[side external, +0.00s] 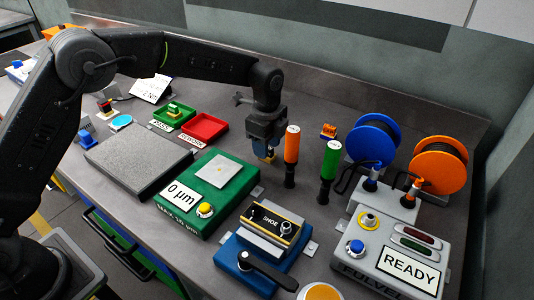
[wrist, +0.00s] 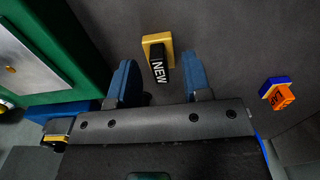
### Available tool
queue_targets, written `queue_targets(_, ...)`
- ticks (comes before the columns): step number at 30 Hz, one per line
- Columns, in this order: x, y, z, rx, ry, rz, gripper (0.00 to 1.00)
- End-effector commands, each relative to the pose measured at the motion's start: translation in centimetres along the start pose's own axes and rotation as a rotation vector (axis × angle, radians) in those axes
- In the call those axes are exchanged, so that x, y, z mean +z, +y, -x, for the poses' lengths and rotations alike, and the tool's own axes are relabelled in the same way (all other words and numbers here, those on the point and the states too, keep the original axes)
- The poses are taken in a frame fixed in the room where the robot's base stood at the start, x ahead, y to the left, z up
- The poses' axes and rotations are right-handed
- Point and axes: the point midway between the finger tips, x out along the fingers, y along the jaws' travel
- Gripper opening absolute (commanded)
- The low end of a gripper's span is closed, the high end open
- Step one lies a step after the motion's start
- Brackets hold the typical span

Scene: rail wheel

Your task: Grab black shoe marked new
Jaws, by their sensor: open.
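The black shoe marked NEW (wrist: 160,70) shows in the wrist view on a yellow block (wrist: 152,42), just beyond the gap between my fingers. My gripper (wrist: 160,80) is open, with one blue finger on each side of the shoe's line and nothing between them. The fingers look apart from the shoe. In the side external view my gripper (side external: 265,155) points down over the bench behind the green unit. The black shoe cannot be made out there.
A small orange and blue block (wrist: 277,94) lies to the right. In the side external view, orange-handled (side external: 291,145) and green-handled (side external: 329,165) tools stand right of my gripper. The green unit (side external: 215,190) and a blue fixture marked SHOE (side external: 270,225) are nearer the camera.

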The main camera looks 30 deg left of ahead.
Motion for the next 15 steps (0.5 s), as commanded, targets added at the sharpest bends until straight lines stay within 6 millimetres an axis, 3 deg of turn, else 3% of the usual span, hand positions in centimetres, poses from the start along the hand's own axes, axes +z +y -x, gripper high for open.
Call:
queue_targets(3,-0.03,0.06,-1.04,0.002,0.0,0.0,0.45)
queue_targets(10,-0.05,0.04,-1.15,0.0,0.0,-0.001,0.45)
queue_targets(15,-0.06,0.04,-1.12,0.0,0.0,-0.001,0.3)
